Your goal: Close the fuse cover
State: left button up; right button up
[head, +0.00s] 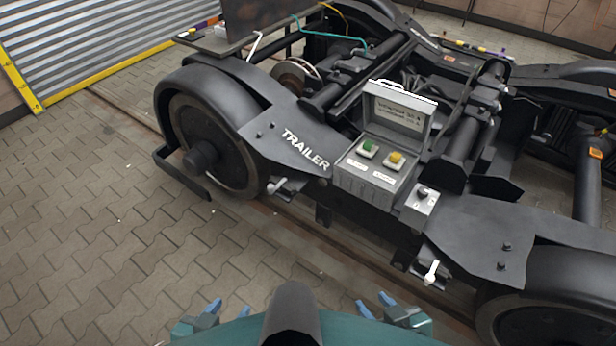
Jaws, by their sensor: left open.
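The fuse cover (396,128) is a grey lid with a label plate on its inner face. It stands raised at the back edge of a grey box (362,188) on the side of the bogie. A green button (368,147) and a yellow button (396,158) show on the uncovered top of the box. My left gripper (229,309) is at the bottom of the head view, open and empty, well short of the box. My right gripper (375,305) is also at the bottom, its blue fingertips apart and empty, below the box and not touching it.
The black bogie frame (290,137) marked TRAILER carries the box, with a wheel (215,145) at left. A small grey switch box (422,200) sits right of the fuse box. A white-handled lever (432,271) sticks out below. The paved floor (120,230) at left is clear.

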aim_at(399, 117)
jog(key=i+l, duration=0.15)
jog(key=i, duration=0.3)
jog(key=i+l, duration=0.1)
jog(key=i, duration=0.3)
